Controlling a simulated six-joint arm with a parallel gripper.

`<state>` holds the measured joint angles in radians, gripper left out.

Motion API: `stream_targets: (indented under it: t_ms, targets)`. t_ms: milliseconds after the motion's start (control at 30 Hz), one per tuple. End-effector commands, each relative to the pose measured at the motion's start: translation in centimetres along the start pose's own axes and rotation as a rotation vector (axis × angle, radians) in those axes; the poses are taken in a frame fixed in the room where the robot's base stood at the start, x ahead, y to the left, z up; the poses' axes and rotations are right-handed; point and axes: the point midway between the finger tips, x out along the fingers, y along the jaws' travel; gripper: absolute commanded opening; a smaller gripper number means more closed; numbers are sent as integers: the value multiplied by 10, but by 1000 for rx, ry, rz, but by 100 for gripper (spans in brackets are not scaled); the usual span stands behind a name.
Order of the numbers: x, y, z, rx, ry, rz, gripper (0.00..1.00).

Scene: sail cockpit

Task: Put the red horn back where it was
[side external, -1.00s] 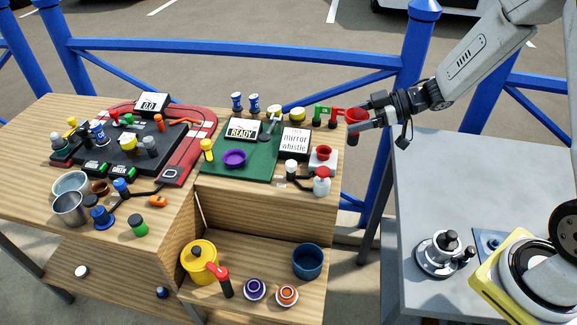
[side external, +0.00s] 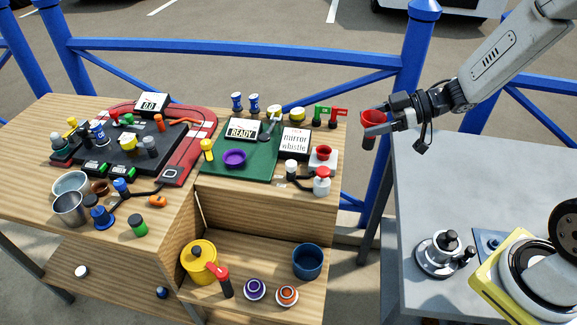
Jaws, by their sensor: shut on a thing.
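My gripper (side external: 378,125) is shut on the red horn (side external: 373,116). The horn has a red flared mouth facing up and a darker lower body, and it looks about upright. Part of it is hidden by the fingers. I hold it in the air just right of the wooden table's right edge, in front of the blue railing. Its former place cannot be told from these frames.
A similar red cup-shaped piece (side external: 323,152) sits on a white base at the table's right. Green and red flags (side external: 338,112) stand near the back right corner. A green mat (side external: 212,166) has bare room. A grey table (side external: 490,190) is right.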

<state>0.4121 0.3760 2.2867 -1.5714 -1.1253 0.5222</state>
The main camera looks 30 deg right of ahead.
Motion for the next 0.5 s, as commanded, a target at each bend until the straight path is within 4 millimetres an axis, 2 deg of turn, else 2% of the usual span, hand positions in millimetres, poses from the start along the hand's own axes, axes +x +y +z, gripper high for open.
stream_targets:
  t_ms: [267,500]
  targets:
    - [2,1,-1,2,1,8,1]
    - [12,10,-7,27,1,68,1]
